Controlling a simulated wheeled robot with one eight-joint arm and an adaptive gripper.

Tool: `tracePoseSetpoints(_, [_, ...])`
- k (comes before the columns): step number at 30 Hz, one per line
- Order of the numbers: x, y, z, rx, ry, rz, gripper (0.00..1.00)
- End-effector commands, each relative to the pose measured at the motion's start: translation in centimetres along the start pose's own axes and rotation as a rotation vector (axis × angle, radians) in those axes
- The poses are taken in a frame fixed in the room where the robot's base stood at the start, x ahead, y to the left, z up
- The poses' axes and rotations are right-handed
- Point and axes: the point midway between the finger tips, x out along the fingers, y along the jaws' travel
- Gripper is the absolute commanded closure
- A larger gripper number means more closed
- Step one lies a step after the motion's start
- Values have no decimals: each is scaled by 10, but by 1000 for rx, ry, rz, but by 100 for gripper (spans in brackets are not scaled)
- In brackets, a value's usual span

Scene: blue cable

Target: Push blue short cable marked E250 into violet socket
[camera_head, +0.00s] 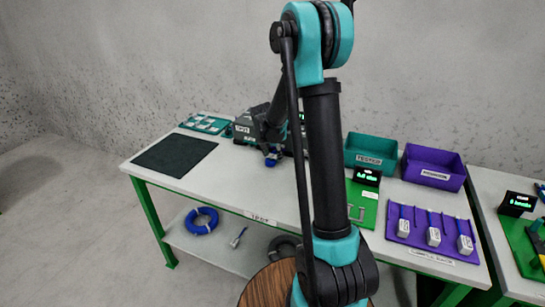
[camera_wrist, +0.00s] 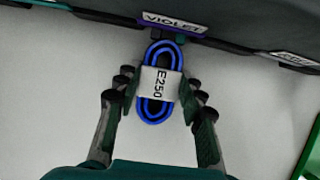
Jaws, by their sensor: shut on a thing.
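The blue short cable (camera_wrist: 158,118) is a small coil with a white band reading E250 in the wrist view. My gripper (camera_wrist: 157,90) is shut on it, with a finger on each side of the white band. The violet socket (camera_wrist: 172,24), marked by a VIOLET label, is on the dark panel just beyond the coil's far end. The cable's end is close to the panel; whether it is touching or inside the socket I cannot tell. In the head view my gripper (camera_head: 272,155) is low over the table in front of a dark box (camera_head: 247,127), partly hidden by my arm.
Other labelled sockets (camera_wrist: 292,60) flank the violet one. In the head view a dark mat (camera_head: 174,155) lies left, a teal bin (camera_head: 370,152) and purple bin (camera_head: 432,165) stand right, and a purple rack (camera_head: 420,240) holds several cables.

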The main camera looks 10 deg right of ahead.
Motion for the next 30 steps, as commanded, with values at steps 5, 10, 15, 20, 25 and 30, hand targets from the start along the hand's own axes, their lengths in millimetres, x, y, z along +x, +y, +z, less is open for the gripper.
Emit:
tracePoseSetpoints(5, [2, 0, 4, 1, -2, 0, 91])
tracePoseSetpoints(10, [3, 0, 7, 1, -2, 0, 91])
tracePoseSetpoints(15, [4, 0, 10, 1, -2, 0, 91])
tracePoseSetpoints(20, [4, 0, 9, 1, -2, 0, 42])
tracePoseSetpoints(25, [4, 0, 9, 1, -1, 0, 37])
tracePoseSetpoints(30, [3, 0, 9, 0, -1, 0, 37])
